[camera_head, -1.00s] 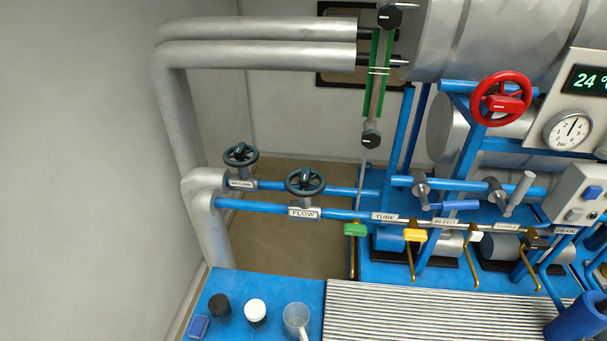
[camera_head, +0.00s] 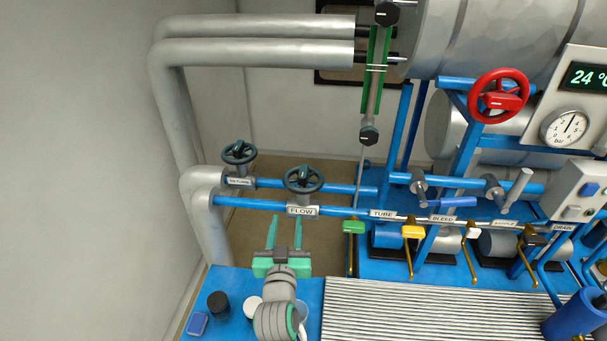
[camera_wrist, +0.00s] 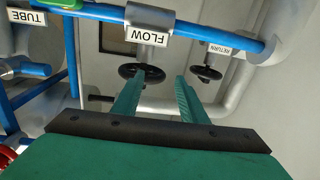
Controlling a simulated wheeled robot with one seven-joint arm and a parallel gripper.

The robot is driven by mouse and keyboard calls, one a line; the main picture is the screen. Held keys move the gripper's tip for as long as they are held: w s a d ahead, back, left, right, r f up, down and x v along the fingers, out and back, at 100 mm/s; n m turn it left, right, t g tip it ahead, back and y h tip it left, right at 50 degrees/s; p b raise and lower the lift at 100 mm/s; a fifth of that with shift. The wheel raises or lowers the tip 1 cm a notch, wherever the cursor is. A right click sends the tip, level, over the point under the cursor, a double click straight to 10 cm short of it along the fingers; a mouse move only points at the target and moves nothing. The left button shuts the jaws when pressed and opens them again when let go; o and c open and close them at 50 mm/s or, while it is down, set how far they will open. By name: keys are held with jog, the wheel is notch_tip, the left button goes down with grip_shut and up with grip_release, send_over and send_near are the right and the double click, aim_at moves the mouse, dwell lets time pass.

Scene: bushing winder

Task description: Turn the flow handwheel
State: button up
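The flow handwheel (camera_head: 303,180) is a dark spoked wheel on the blue pipe, above the FLOW label (camera_head: 302,211). It also shows in the wrist view (camera_wrist: 142,75), partly behind one finger. My gripper (camera_head: 286,230) has green fingers and points up toward the flow handwheel from just below the FLOW label in the head view. In the wrist view its two fingers (camera_wrist: 157,88) stand apart with nothing between them. They appear short of the wheel, though the exact gap is hard to tell.
The return handwheel (camera_head: 239,152) is close by on the left, on the parallel pipe. A green valve handle (camera_head: 354,227) sits to the right. Below, the blue bench holds a black-topped jar (camera_head: 218,304), and my arm partly hides a white lid and a clear mug.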

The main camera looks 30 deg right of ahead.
jog(key=m+h, duration=0.1)
jog(key=m, duration=0.1)
send_near(305, 166)
jog(key=shift+g, duration=0.3)
jog(key=x, duration=0.6)
jog(key=shift+w+f, duration=0.2)
jog(key=shift+w, duration=0.15)
jog(key=shift+w+d, duration=0.1)
jog(key=shift+w, duration=0.25)
jog(key=shift+w+d, duration=0.15)
jog(key=shift+d, duration=0.15)
jog(key=shift+c, duration=0.3)
jog(key=shift+a, duration=0.1)
grip_shut()
